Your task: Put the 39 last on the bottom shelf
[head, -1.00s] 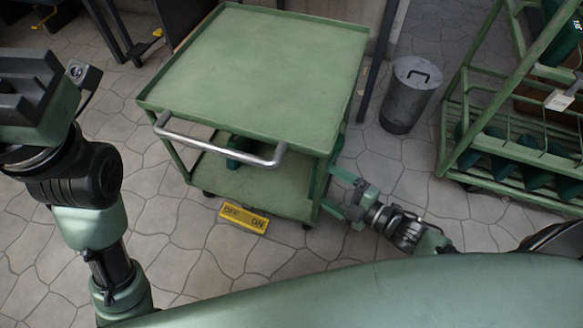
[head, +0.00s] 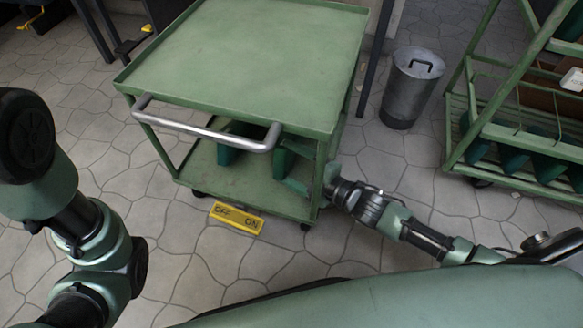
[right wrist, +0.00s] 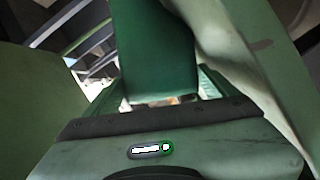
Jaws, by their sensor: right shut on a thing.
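A green two-tier cart (head: 240,55) stands ahead, with a lower, bottom shelf (head: 240,185) under its top. My right gripper (head: 303,183) reaches in at the right side of the cart, at the level of the bottom shelf. It is shut on a dark green last (head: 284,160), which also fills the middle of the right wrist view (right wrist: 157,50). Whether this last touches the shelf I cannot tell. Another dark green last (head: 230,143) is on the bottom shelf, partly hidden by the cart's handle. No size number is readable. My left gripper is out of view.
The cart has a metal push handle (head: 205,131) in front and upright corner posts. A yellow floor sign (head: 236,217) lies before it. A grey bin (head: 411,88) and a green rack (head: 487,100) with several dark green lasts stand to the right. The cart's top is bare.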

